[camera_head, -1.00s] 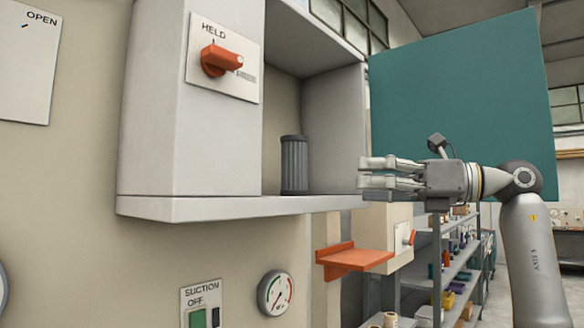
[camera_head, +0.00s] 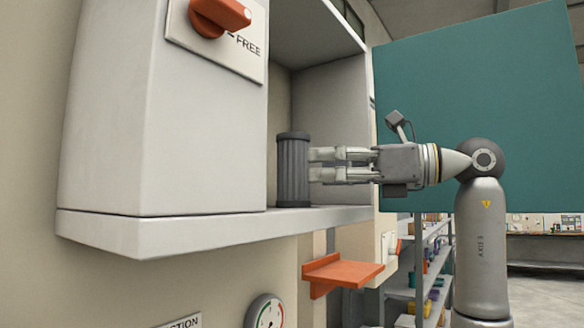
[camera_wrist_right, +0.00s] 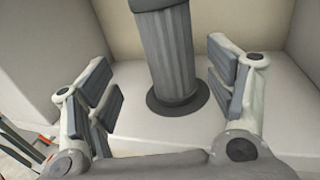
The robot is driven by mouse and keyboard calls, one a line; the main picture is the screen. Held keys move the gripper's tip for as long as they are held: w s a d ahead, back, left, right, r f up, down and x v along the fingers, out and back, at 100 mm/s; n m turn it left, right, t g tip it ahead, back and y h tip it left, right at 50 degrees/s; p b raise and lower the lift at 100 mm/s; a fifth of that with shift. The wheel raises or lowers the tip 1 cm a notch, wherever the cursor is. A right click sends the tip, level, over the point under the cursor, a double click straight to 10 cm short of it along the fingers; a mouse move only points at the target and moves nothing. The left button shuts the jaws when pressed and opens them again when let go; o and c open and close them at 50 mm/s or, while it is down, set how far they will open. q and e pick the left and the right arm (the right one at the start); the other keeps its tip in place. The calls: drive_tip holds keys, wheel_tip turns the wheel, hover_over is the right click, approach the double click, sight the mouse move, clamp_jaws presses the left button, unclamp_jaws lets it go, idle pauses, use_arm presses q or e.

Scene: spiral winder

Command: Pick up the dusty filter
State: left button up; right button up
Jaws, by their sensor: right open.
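The dusty filter (camera_head: 293,172) is a dark grey ribbed cylinder standing upright on the floor of an open grey compartment in the head view. In the right wrist view the filter (camera_wrist_right: 168,55) stands ahead between the fingers, with a round base flange on the pale floor. My right gripper (camera_head: 314,163) reaches in from the right, its fingertips close beside the filter. In the wrist view my right gripper (camera_wrist_right: 165,95) is open, with a gap on each side of the filter. My left gripper is not in view.
The compartment's shelf (camera_head: 215,228) has a front lip below the filter. An orange-handled switch (camera_head: 220,14) is on the housing at left. An orange bracket shelf (camera_head: 342,274) juts out below. A teal panel (camera_head: 480,110) stands behind my right arm.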

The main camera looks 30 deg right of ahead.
sight(295, 173)
drive_tip(key=w, duration=0.2)
drive_tip(key=a, duration=0.1)
drive_tip(key=shift+w+a+f+p, duration=0.1)
drive_tip(key=shift+w+f+p, duration=0.15)
drive_tip(key=shift+w+p, duration=0.15)
drive_tip(key=p+x, duration=0.1)
drive_tip(key=x, duration=0.2)
drive_tip(key=shift+w+f, duration=0.15)
drive_tip(key=shift+w, duration=0.15)
drive_tip(key=shift+s, duration=0.1)
drive_tip(key=c, duration=0.4)
drive_tip(key=shift+c, duration=1.4)
drive_tip(key=c, duration=0.6)
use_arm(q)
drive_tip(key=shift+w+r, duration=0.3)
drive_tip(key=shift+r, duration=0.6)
use_arm(e)
drive_tip(key=shift+o, duration=0.2)
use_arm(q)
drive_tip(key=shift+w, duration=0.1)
use_arm(e)
drive_tip(key=shift+s, duration=0.1)
